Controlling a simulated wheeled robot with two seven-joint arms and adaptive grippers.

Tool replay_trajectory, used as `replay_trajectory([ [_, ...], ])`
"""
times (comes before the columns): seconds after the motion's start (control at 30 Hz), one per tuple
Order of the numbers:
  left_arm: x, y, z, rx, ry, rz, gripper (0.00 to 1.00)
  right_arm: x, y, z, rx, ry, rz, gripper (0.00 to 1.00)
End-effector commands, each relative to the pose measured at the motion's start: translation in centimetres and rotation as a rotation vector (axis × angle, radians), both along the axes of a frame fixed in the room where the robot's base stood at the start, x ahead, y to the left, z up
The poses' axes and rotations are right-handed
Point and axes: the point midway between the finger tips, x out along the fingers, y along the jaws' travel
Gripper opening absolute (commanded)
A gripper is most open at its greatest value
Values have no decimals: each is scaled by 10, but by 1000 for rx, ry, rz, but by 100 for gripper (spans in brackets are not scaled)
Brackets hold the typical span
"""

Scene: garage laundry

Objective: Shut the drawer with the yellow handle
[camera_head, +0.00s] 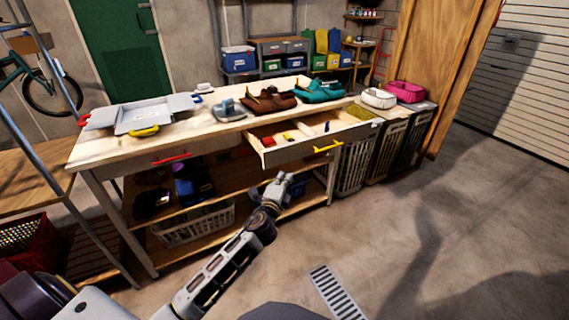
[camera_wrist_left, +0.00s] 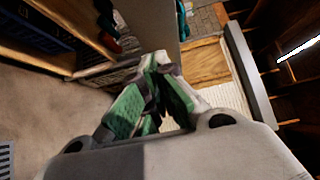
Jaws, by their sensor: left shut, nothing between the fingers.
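The drawer (camera_head: 290,154) with the yellow handle (camera_head: 328,146) stands pulled out from the right part of the workbench front in the head view. Several small items lie in it, red, yellow and white among them. My left gripper (camera_head: 283,179) is below and a little to the left of the yellow handle, apart from it as far as I can see. In the left wrist view its green-padded fingers (camera_wrist_left: 158,92) are together with nothing held. My right gripper is out of view.
A second drawer with a red handle (camera_head: 172,159) sits closed to the left. The bench top (camera_head: 215,122) holds a grey tray, shoes and other items. A white basket (camera_head: 195,224) stands on the lower shelf. Open floor (camera_head: 400,220) lies to the right.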

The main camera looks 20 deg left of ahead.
Motion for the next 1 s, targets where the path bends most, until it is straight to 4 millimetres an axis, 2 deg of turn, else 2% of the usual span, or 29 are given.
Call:
replay_trajectory([
  [0.87, 69, 8, 0, 0, -1, 0, 0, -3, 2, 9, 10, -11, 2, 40],
  [1.0, 79, 23, 0, 1, -1, 0, 0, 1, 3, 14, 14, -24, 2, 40],
])
